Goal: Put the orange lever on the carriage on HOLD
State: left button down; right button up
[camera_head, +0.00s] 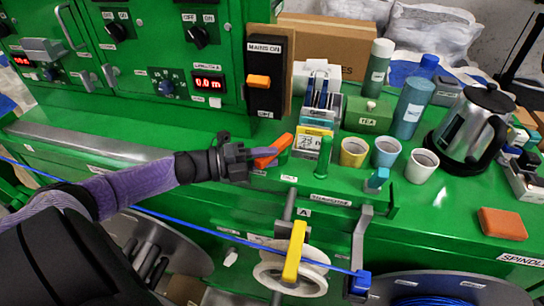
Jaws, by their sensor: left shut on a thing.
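The orange lever (274,149) is a tilted orange bar just above the green machine's top ledge, left of the cups. My left gripper (252,158) reaches in from the left and is shut on its near end. The gripper hides part of the lever and its base. No HOLD mark is readable here. The blue cable (190,219) runs from the left edge down past the front of the machine to a blue block (360,283). My right gripper is not in view.
A green post (324,157) and yellow (353,152), blue (386,152) and white (421,165) cups stand right of the lever. A kettle (470,128) is farther right. Below are a yellow lever (294,250) and a grey upright arm (362,238). A black MAINS switch (264,98) is behind.

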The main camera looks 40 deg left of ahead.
pick_arm(q)
jog(key=shift+a+f+m+g+h+b, duration=0.1)
jog(key=shift+m+g+h+b, duration=0.2)
jog(key=shift+h+b, duration=0.1)
jog(key=shift+c, duration=2.4)
grip_release()
jog(key=p+v, duration=0.1)
jog(key=v, duration=0.9)
